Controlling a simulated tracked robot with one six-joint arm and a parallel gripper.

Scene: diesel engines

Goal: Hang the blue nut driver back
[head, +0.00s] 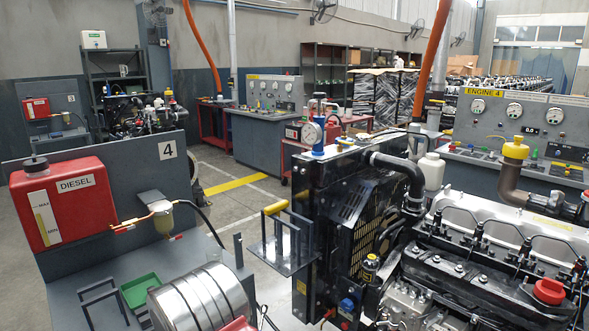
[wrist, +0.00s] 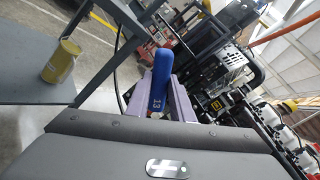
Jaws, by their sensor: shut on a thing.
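The blue nut driver (wrist: 161,78) shows in the wrist view, its blue handle marked 13. My gripper (wrist: 160,100) is shut on it, with a grey-purple finger on each side of the handle. The driver's shaft is hidden. I cannot tell whether this rack is the driver's hanging place.
The engine (head: 480,260) fills the right of the head view, beside the black radiator (head: 335,215). A red diesel tank (head: 65,200), a green tray (head: 140,290) and a silver cylinder (head: 202,298) are at left. A yellow can (wrist: 63,60) shows in the wrist view.

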